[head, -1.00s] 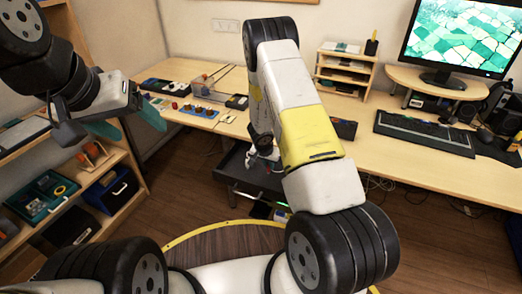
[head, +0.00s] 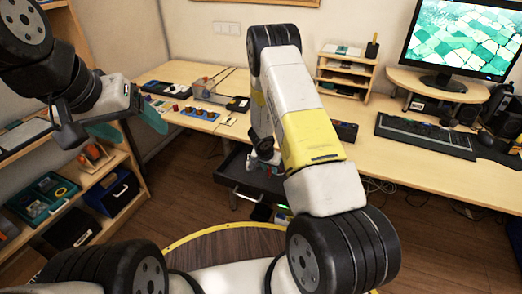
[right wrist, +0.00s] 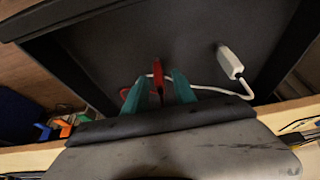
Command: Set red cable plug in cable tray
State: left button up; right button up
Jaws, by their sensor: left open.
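The red cable plug (right wrist: 158,78) stands out against the dark floor of the cable tray (right wrist: 110,45) in the right wrist view. My right gripper (right wrist: 160,84) has its teal fingers on either side of the plug, with a narrow gap showing on both sides. A red cable (right wrist: 125,93) curves off to the left of the plug. In the head view my right gripper (head: 263,162) is low at the dark tray (head: 232,172), and the plug is too small to make out. My left gripper (head: 128,126) is open and empty, up at the left near the shelves.
A white plug (right wrist: 230,62) with a white cable lies in the tray to the right of the red plug. The desk (head: 400,165) holds a keyboard (head: 425,133), a monitor and a small organizer. Several small parts sit on a blue strip (head: 200,111) at the desk's left.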

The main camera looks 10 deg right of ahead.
jog(key=s+a+r+n+t+y, duration=0.15)
jog(key=a+r, duration=0.25)
jog(key=r, duration=0.8)
jog(key=s+a+r+n+t+y, duration=0.1)
jog(key=s+a+r+y, duration=0.2)
jog(key=r, duration=1)
jog(key=s+a+r+n+t+y, duration=0.15)
jog(key=a+r, duration=0.25)
jog(key=r, duration=0.8)
jog(key=s+r+n+y, duration=0.2)
jog(key=s+r, duration=0.7)
jog(key=s, duration=0.2)
jog(key=s+d+n+g+h, duration=0.1)
jog(key=s+d+h, duration=0.2)
jog(key=s, duration=1.2)
jog(key=d, duration=0.3)
jog(key=shift+r, duration=0.15)
